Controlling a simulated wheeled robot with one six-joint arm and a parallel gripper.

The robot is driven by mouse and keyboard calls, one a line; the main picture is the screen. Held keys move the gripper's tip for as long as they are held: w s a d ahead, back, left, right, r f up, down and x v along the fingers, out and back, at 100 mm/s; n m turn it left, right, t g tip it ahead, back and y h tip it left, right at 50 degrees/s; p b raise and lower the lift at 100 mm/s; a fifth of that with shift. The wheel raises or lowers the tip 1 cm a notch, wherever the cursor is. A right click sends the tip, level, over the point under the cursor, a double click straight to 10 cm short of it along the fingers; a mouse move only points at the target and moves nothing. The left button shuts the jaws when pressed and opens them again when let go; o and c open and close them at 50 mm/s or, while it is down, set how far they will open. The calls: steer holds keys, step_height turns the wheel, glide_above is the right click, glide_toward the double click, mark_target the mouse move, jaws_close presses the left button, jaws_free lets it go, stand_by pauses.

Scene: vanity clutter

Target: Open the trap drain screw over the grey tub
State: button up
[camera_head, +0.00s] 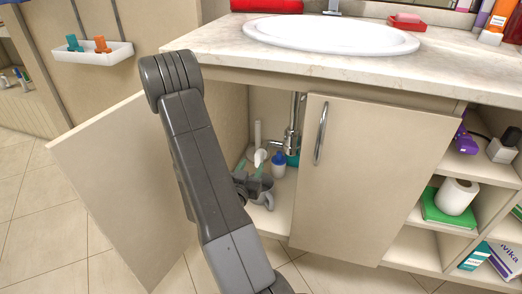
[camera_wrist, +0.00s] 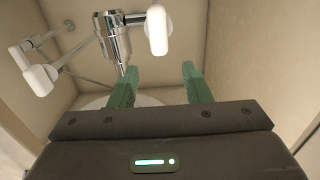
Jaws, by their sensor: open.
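The chrome drain trap (camera_head: 291,132) hangs under the sink inside the cabinet; it also shows at the upper left of the wrist view (camera_wrist: 115,42). I cannot clearly tell its drain screw apart from the other fittings. In the wrist view, the fingers point below and right of the trap. A pale round surface lies behind them, and I cannot tell what it is.
A white fitting (camera_wrist: 157,31) hangs close above the fingers, and another (camera_wrist: 40,80) is at left. A blue-capped bottle (camera_head: 278,165) stands behind the tub. The left cabinet door (camera_head: 125,185) is open; the right door (camera_head: 370,175) covers the right side.

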mark_target(260, 148)
steer(key=b+x, duration=0.1)
steer(key=x, duration=0.8)
steer(key=shift+w, duration=0.25)
steer(key=shift+c, duration=0.2)
jaws_close()
